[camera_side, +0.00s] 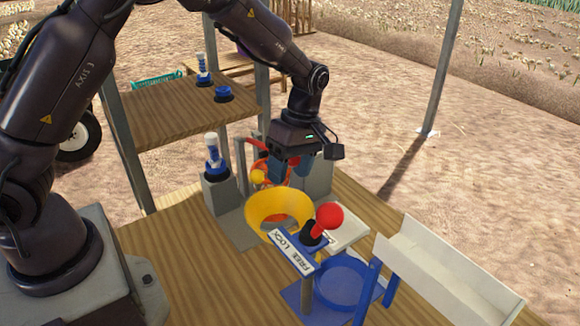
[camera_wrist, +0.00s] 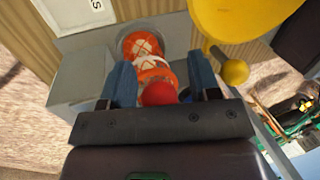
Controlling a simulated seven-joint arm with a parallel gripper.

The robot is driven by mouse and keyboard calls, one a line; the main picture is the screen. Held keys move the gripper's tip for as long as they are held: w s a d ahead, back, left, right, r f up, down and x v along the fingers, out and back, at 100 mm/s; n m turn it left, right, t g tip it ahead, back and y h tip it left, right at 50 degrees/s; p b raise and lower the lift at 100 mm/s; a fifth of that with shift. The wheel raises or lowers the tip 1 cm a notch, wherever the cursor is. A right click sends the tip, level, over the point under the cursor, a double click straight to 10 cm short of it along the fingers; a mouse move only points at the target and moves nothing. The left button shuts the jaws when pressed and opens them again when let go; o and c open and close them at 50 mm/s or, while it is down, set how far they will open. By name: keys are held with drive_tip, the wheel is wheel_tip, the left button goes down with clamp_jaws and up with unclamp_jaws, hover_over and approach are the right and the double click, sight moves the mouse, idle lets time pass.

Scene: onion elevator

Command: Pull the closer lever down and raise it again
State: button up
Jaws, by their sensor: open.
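My gripper (camera_side: 291,172) is open above the far side of the yellow funnel (camera_side: 259,212), pointing down. In the wrist view its two blue fingers (camera_wrist: 159,62) stand apart, with a red ball (camera_wrist: 159,93) and an orange item with white lines (camera_wrist: 146,52) showing between them; contact cannot be told. A lever with a red knob (camera_side: 330,215) stands on the FREE/LOCK plate (camera_side: 287,251), apart from my gripper. A blue-and-white lever (camera_side: 213,152) stands upright on a grey block. A similar one (camera_side: 202,68) is on the upper shelf. I cannot tell which is the closer lever.
A yellow ball (camera_side: 258,177) is left of my gripper and shows in the wrist view (camera_wrist: 236,72). A blue round tray (camera_side: 342,282) and a white chute (camera_side: 440,268) are at the right front. The wooden tabletop (camera_side: 190,275) is clear at front left.

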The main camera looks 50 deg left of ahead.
clamp_jaws()
drive_tip(key=shift+r, duration=0.1)
drive_tip(key=shift+a+r+h, duration=0.15)
drive_tip(key=shift+r+h, duration=0.15)
drive_tip(key=shift+r, duration=0.15)
drive_tip(key=a+r+h, duration=0.1)
drive_tip(key=r, duration=0.1)
drive_tip(key=a+r+h, duration=0.1)
drive_tip(key=r+h, duration=0.1)
drive_tip(key=a+r+h, duration=0.1)
drive_tip(key=r, duration=0.1)
drive_tip(key=shift+r+m, duration=0.1)
drive_tip(key=shift+m, duration=0.2)
drive_tip(key=a+r+m+h, duration=0.1)
drive_tip(key=a+r+h, duration=0.5)
drive_tip(key=a+h, duration=0.2)
drive_tip(key=shift+a+r+g, duration=0.25)
drive_tip(key=shift+a+g, duration=0.15)
drive_tip(key=shift+a, duration=0.25)
unclamp_jaws()
